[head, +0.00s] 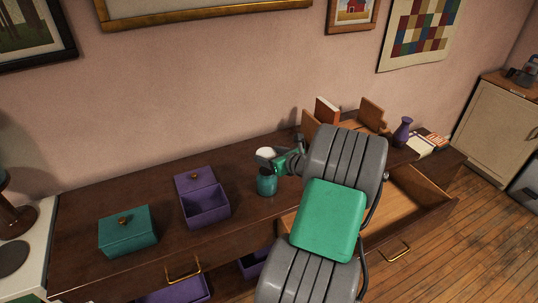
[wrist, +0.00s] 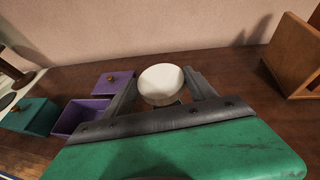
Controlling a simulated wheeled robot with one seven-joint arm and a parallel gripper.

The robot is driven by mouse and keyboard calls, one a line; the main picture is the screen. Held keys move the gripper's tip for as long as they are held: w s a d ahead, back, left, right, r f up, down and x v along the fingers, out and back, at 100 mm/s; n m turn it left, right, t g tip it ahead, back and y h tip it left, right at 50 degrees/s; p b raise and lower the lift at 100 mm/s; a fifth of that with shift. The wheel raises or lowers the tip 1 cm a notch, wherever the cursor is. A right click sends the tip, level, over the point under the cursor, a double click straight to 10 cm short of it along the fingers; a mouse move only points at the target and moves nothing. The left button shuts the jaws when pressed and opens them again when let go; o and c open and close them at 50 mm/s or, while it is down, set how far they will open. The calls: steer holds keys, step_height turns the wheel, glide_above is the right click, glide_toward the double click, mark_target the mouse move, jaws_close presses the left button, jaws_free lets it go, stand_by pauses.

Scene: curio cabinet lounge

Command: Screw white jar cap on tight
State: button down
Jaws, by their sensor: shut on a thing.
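The white jar cap (head: 265,153) is between the fingers of my gripper (head: 272,159), which is shut on it. In the wrist view the cap (wrist: 160,80) shows as a round white top between the two dark fingers of the gripper (wrist: 160,90). The teal jar (head: 266,186) stands upright on the dark wooden cabinet top, directly below the cap and gripper. The fingers hide the place between cap and jar mouth, so I cannot tell whether the cap touches the jar or sits level on it.
An open purple box (head: 206,205) and a closed teal box (head: 128,231) stand left of the jar. A wooden book holder (head: 360,127) and a purple vase (head: 402,132) are to the right. Drawers are pulled out in front, one a wide wooden drawer (head: 400,205).

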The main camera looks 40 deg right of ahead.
mark_target(269, 174)
steer(key=shift+r, duration=0.15)
steer(key=p, duration=0.1)
steer(key=m+h+p, duration=0.1)
steer(key=shift+s+a+r+p, duration=0.15)
steer(key=shift+a+r+p, duration=0.05)
steer(key=shift+a+p, duration=0.1)
steer(key=shift+s+f+m+h+p, duration=0.1)
steer(key=shift+f+m+h+p, duration=0.1)
steer(key=shift+m+h+p, duration=0.15)
step_height(269, 174, down, 4)
steer(key=b, duration=0.3)
steer(key=shift+d+f, duration=0.1)
steer(key=shift+f, duration=0.1)
steer(key=shift+f+b, duration=0.3)
steer(key=shift+f, duration=0.15)
steer(key=shift+p, duration=0.55)
steer(key=shift+f, duration=0.2)
